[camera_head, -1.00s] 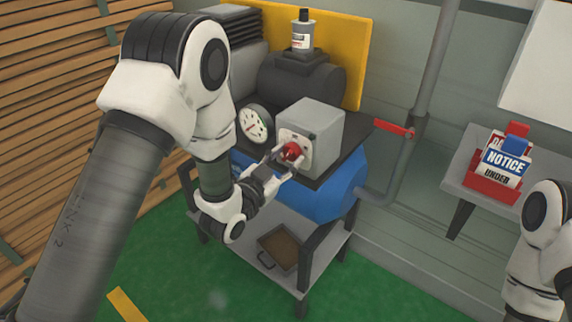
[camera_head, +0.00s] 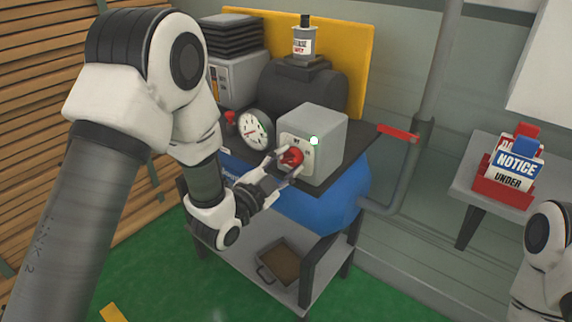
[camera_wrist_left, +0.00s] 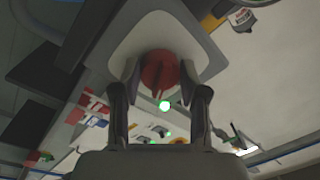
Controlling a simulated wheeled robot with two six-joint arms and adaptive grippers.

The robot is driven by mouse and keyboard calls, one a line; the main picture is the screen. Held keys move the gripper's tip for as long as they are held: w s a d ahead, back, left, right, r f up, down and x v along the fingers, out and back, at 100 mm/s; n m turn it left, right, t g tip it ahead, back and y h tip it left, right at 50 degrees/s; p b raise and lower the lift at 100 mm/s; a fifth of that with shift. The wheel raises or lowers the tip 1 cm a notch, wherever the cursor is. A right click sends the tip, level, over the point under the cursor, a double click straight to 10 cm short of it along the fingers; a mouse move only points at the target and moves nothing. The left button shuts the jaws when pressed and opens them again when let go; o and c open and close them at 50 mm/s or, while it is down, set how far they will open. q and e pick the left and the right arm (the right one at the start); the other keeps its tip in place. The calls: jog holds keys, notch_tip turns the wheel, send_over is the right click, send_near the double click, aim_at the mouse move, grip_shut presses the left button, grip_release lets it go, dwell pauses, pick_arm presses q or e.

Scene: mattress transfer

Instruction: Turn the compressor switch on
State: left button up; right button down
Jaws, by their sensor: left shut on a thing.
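The compressor switch is a red rotary knob (camera_head: 291,158) on the pale front plate of a grey box (camera_head: 325,132) on top of the blue compressor (camera_head: 325,204). My left gripper (camera_head: 281,164) reaches it from the lower left, its two fingers around the knob. In the left wrist view the red knob (camera_wrist_left: 160,73) sits between the fingertips of my left gripper (camera_wrist_left: 160,80), one on each side.
A round white gauge (camera_head: 252,130) stands just left of the box. A red-handled lever (camera_head: 397,133) sticks out at the right. A lower shelf holds a brown tray (camera_head: 283,262). A red holder with notice signs (camera_head: 512,170) is on a side table. Green floor is clear in front.

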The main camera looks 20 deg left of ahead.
pick_arm(q)
jog(key=o, duration=1.2)
jog(key=shift+c, duration=0.2)
jog(key=v, duration=0.7)
jog(key=shift+s, duration=0.2)
jog(key=shift+f, duration=0.1)
